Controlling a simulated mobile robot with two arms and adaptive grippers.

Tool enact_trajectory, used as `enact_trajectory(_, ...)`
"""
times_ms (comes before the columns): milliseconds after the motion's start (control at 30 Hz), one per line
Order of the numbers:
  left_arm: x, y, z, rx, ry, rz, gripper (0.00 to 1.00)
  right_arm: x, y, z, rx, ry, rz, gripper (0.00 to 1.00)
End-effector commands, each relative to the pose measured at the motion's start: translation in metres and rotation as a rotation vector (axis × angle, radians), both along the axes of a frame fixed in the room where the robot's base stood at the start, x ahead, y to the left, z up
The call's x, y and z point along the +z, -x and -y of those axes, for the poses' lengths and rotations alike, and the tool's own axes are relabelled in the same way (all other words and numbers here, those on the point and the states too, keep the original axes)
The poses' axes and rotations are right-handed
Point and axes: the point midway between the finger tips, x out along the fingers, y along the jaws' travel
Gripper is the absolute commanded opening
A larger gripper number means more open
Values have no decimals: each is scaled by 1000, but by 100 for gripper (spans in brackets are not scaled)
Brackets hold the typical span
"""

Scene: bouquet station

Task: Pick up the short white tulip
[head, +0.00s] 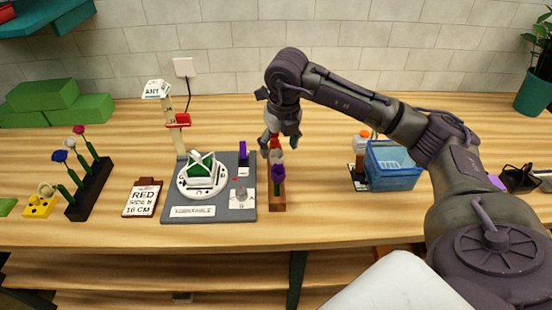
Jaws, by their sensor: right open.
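A wooden holder (278,206) stands right of the grey station board. A short white tulip (277,156) shows in it, between a purple flower (278,173) in front and a red one (275,143) behind. My right gripper (270,139) reaches down from above at the far end of this row. Its jaws are open, close to the red flower and behind the white tulip. I cannot tell whether it touches any flower. The white tulip's stem is hidden by the purple flower. My left gripper is out of view.
The grey board (210,211) holds a round white fixture (202,178) and an upright post. A blue basket (392,168) stands right; the table between holder and basket is clear.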

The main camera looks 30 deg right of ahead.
Motion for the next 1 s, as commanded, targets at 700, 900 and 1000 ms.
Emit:
enact_trajectory(700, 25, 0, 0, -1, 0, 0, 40, -54, -10, -4, 1, -1, 1, 70)
enact_trajectory(900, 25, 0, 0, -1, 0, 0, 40, -53, -10, -4, 1, -1, 0, 36)
enact_trajectory(1000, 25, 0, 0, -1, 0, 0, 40, -53, -10, -4, 1, -1, 0, 22)
